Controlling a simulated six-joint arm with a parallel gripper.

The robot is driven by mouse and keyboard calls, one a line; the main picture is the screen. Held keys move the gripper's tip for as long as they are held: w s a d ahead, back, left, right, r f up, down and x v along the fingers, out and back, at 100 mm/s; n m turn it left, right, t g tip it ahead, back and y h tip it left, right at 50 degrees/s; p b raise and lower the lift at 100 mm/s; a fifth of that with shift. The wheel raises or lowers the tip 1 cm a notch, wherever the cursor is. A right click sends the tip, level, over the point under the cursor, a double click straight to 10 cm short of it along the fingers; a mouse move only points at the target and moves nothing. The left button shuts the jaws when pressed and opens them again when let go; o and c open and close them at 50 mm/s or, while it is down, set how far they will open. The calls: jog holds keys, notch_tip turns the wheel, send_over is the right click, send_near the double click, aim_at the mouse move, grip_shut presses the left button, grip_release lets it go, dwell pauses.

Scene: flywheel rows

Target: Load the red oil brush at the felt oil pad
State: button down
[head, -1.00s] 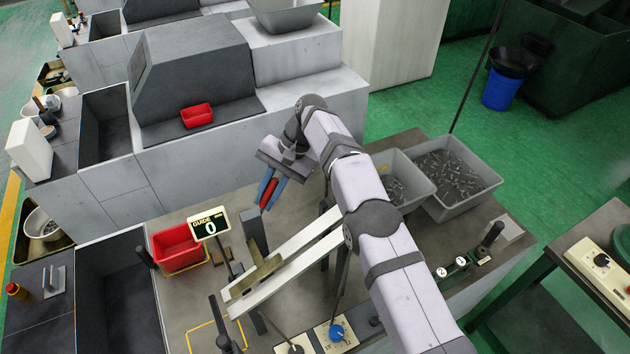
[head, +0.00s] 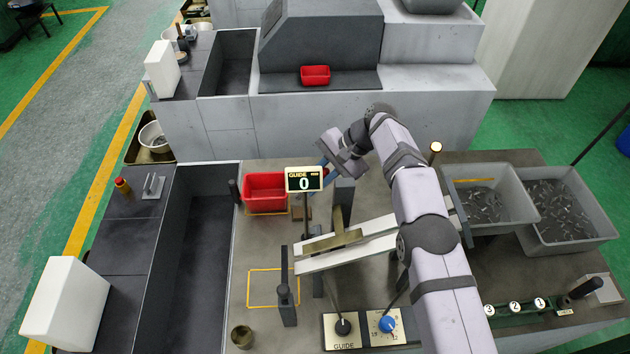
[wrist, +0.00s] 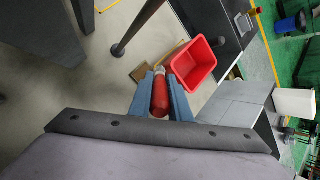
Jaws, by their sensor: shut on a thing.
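My gripper (wrist: 160,88) is shut on the red oil brush (wrist: 160,100), whose red handle lies between the two blue fingers. The brush's pale tip points toward a small brown block (wrist: 140,73) on the bench, perhaps the felt oil pad; I cannot tell whether they touch. In the head view my gripper (head: 322,172) is just behind the right edge of the GUIDE sign, and the brush is mostly hidden there. The brown block (head: 300,213) shows below the sign, beside the red bin.
The red bin (head: 265,188) stands left of the GUIDE sign (head: 304,180); it also shows in the wrist view (wrist: 195,65). Grey bins of metal parts (head: 560,215) stand right. Dark posts rise from the bench.

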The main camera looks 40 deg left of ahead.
jog(key=shift+f+b, duration=1.35)
jog(key=shift+f, duration=1.2)
jog(key=shift+f+b, duration=0.65)
jog(key=shift+f, duration=0.05)
jog(key=shift+r, duration=0.15)
jog(key=shift+r+p, duration=2.3)
jog(key=shift+r, duration=1.1)
jog(key=shift+w+d, duration=0.1)
